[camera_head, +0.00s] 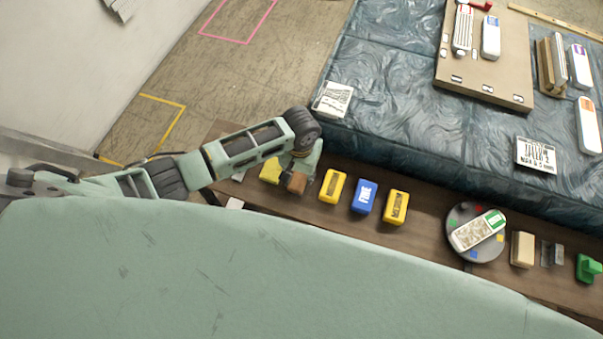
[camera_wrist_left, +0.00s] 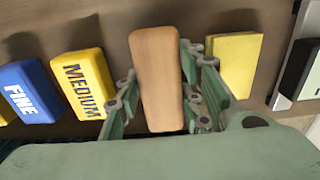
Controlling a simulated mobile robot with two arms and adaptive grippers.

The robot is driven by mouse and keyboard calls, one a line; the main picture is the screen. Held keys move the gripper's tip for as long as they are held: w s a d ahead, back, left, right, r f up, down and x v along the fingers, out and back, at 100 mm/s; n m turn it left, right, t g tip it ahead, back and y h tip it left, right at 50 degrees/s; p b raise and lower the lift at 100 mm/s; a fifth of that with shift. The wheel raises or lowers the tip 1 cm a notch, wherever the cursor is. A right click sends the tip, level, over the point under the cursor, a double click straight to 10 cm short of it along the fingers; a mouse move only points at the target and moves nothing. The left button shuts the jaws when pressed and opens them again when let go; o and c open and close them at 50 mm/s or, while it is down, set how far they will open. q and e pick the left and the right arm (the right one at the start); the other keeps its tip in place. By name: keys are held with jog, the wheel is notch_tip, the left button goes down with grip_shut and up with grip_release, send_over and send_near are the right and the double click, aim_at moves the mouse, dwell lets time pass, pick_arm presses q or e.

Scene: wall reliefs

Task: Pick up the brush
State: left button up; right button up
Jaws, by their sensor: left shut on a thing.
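The brush (camera_head: 294,183), a brown wooden block, is in my left gripper (camera_head: 298,172) over the brown wooden shelf at the near side of the blue-grey covered table. In the left wrist view the brush (camera_wrist_left: 157,75) stands lengthwise between the two green fingers, and my left gripper (camera_wrist_left: 158,90) is shut on it. Its underside is hidden, so I cannot tell whether it touches the shelf. My right gripper is not in view.
On the shelf (camera_head: 428,215), a yellow block (camera_head: 270,171) lies left of the brush. A round turntable (camera_head: 462,217) holds a white-green bottle (camera_head: 478,230).

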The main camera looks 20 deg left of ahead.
pick_arm(q)
jog(key=shift+r, duration=0.1)
jog(key=shift+r, duration=0.55)
notch_tip(320, 180, up, 3)
jog(key=shift+w+f, duration=0.1)
jog(key=w+d+r+b, duration=0.2)
jog(key=w+d+r, duration=0.2)
jog(key=d+r, duration=0.3)
jog(key=d, duration=0.4)
jog(key=shift+b, duration=0.4)
